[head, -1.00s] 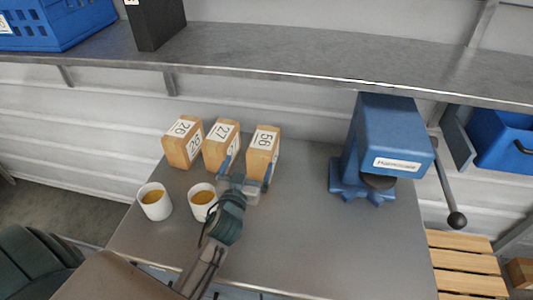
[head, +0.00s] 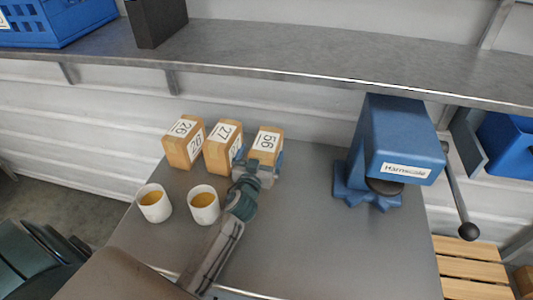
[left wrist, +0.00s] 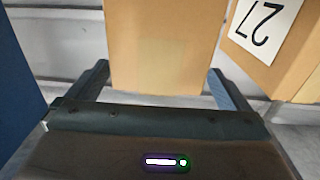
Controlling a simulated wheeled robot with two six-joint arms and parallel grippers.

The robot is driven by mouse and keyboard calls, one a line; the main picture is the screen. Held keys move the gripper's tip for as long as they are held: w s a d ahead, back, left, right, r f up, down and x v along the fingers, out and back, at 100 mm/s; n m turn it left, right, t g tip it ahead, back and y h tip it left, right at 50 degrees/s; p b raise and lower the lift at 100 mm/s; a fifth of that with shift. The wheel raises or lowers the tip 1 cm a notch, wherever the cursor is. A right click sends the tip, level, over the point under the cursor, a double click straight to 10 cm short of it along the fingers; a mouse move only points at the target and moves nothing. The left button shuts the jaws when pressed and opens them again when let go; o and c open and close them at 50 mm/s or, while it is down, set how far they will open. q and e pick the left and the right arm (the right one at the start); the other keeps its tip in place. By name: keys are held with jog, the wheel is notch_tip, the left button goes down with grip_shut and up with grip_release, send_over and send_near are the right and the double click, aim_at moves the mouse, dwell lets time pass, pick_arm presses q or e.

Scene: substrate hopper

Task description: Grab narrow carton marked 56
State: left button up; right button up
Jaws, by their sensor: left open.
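The narrow carton marked 56 (head: 268,141) stands at the right end of a row of three tan cartons on the grey table. My left gripper (head: 263,164) is at its near side, open. In the left wrist view the plain face of the carton marked 56 (left wrist: 163,45) stands between the two open fingers (left wrist: 160,88), with a gap to each finger. The carton marked 27 (head: 222,147) is just left of it, and its label also shows in the left wrist view (left wrist: 264,30). My right gripper is not in view.
Two white cups (head: 154,204) (head: 204,205) with tan contents stand in front. A blue press (head: 395,145) with a lever stands right. A shelf (head: 300,60) runs behind, above. The table's middle is clear.

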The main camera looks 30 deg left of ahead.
aim_at(264, 147)
pick_arm(q)
jog(key=shift+p+x, duration=0.35)
jog(key=shift+x, duration=0.9)
jog(key=shift+w, duration=0.6)
jog(key=shift+s, duration=0.1)
jog(key=c, duration=1.7)
jog(key=shift+c, duration=0.9)
jog(key=shift+r, duration=0.1)
